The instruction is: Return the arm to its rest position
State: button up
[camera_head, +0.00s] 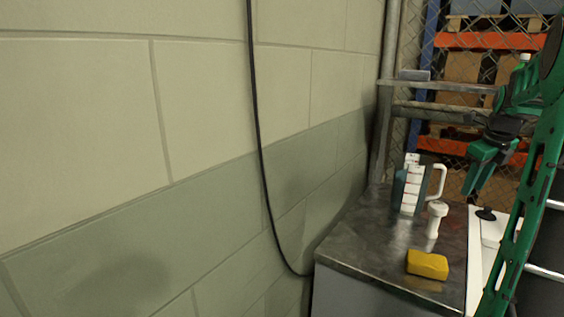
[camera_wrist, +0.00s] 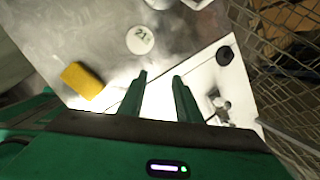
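My gripper (camera_head: 477,182) is green and hangs in the air above the right side of the metal counter, with its fingers pointing down. In the wrist view my gripper (camera_wrist: 160,77) shows two green fingers standing apart with a clear gap and nothing held between them. The upper part of my arm is partly cut off at the right edge of the head view.
The metal counter (camera_head: 375,257) holds a yellow sponge-like block (camera_head: 427,264), a white round-topped object (camera_head: 436,219) and a white-handled container (camera_head: 412,187). A white panel (camera_head: 474,260) adjoins it. A block wall (camera_head: 200,120) stands left; mesh fencing (camera_head: 412,60) stands behind.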

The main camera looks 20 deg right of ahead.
jog(key=s+a+f+n+g, duration=0.1)
jog(key=s+a+f+n, duration=0.2)
jog(key=s+a+n, duration=0.4)
jog(key=s+a+f+n+g+y, duration=0.1)
jog(key=s+a+f+n, duration=0.3)
jog(key=s+a+n, duration=0.3)
jog(key=s+a+f+n+g+y, duration=0.1)
jog(key=s+a+f+n, duration=0.3)
jog(key=a+n, duration=1.1)
jog(key=s+a, duration=0.2)
jog(key=s, duration=0.1)
jog(key=shift+s+a, duration=0.25)
jog(key=shift+s, duration=0.1)
